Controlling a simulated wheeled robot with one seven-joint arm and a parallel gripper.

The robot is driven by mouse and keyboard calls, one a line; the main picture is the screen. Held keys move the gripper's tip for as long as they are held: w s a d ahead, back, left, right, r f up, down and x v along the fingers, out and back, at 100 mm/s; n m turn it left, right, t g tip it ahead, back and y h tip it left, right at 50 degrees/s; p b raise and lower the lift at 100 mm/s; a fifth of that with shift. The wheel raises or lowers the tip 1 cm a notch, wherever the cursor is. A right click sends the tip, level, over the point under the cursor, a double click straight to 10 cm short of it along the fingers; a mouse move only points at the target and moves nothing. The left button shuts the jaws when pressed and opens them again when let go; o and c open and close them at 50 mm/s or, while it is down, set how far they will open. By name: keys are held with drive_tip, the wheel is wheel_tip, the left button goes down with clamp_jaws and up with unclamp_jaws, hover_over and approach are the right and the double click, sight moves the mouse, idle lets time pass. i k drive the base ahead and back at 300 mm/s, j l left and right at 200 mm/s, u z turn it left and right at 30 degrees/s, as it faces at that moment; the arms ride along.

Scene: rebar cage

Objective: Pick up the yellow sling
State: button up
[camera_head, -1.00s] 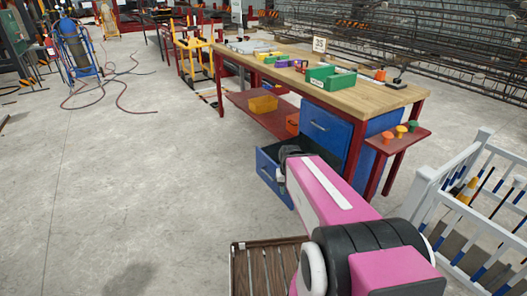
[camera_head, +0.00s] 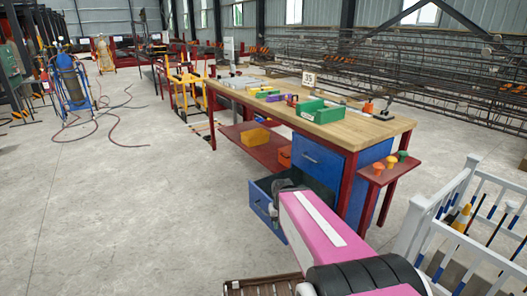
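I cannot make out a yellow sling for certain. Small yellow items (camera_head: 267,93) lie on the wooden workbench top (camera_head: 358,123), too small to identify. A yellow bin (camera_head: 255,138) sits on the red lower shelf. A blue drawer (camera_head: 261,206) stands pulled out under the bench; most of its inside is hidden. My gripper (camera_head: 279,189), at the end of my pink arm, is at this drawer. The arm hides part of it, and I cannot see whether its fingers are open or shut or hold anything.
Green boxes (camera_head: 320,112) and a number sign (camera_head: 309,79) stand on the bench. A red side stand (camera_head: 385,173) carries coloured knobs. A white railing (camera_head: 440,212) is at the right. A gas cylinder cart (camera_head: 72,82) with hoses stands far left.

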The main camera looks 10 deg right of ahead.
sight(252, 91)
drive_tip(key=u, duration=0.35)
drive_tip(key=i+j+u, duration=0.1)
drive_tip(key=i+u, duration=0.4)
drive_tip(key=i, duration=5.2)
drive_tip(key=i+z, duration=0.5)
drive_tip(key=z, duration=0.25)
drive_tip(key=i+j+z, duration=0.2)
drive_tip(key=z, duration=2.15)
drive_tip(key=j, duration=0.1)
